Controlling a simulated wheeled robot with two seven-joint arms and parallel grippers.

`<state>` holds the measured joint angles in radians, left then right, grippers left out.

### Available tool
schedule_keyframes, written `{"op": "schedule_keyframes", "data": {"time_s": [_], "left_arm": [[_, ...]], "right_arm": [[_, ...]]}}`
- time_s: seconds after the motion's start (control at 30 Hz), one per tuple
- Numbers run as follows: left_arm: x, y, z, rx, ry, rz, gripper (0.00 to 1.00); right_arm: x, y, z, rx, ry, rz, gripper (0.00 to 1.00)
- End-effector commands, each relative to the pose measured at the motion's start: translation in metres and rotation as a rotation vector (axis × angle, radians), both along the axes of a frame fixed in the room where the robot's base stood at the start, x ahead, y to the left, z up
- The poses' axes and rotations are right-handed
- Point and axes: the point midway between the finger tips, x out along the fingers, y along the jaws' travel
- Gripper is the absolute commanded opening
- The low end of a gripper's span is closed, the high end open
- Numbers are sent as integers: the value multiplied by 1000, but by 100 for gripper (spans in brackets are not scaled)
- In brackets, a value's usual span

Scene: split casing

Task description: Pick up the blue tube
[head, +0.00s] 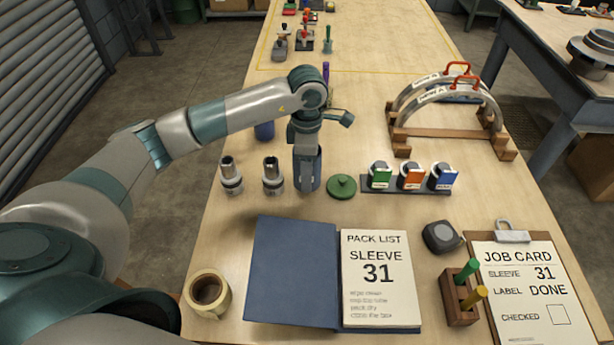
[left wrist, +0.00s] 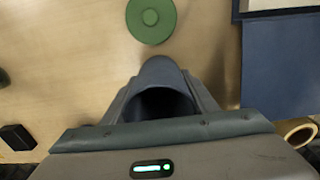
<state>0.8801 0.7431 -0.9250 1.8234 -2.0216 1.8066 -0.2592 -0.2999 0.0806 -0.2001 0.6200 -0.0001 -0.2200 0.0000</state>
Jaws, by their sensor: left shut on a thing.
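The blue tube (head: 316,168) stands upright near the middle of the table in the head view, left of a green round lid (head: 342,187). My left gripper (head: 306,183) points down and is shut on the tube, with its fingers along the wall. In the left wrist view the tube's dark open mouth (left wrist: 165,78) shows between my fingers, and the green lid (left wrist: 151,19) lies just beyond it. I cannot tell whether the tube's foot touches the table. My right gripper is not in view.
Two metal-and-dark cylinders (head: 231,175) (head: 272,176) stand left of the tube. Another blue object (head: 264,130) is partly hidden behind my arm.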

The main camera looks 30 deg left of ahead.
Motion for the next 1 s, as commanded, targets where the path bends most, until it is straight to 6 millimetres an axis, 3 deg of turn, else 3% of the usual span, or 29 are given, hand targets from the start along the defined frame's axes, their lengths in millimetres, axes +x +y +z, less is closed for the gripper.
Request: {"op": "schedule_keyframes", "data": {"time_s": [0.13, 0.63, 1.0], "left_arm": [[2, 0, 19, -1, -8, 0, 30], [4, -97, 75, 0, -4, -3, 30], [5, -116, 90, 1, -2, 1, 30]], "right_arm": [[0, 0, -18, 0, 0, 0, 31], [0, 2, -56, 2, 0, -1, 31], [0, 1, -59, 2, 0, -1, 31]]}}
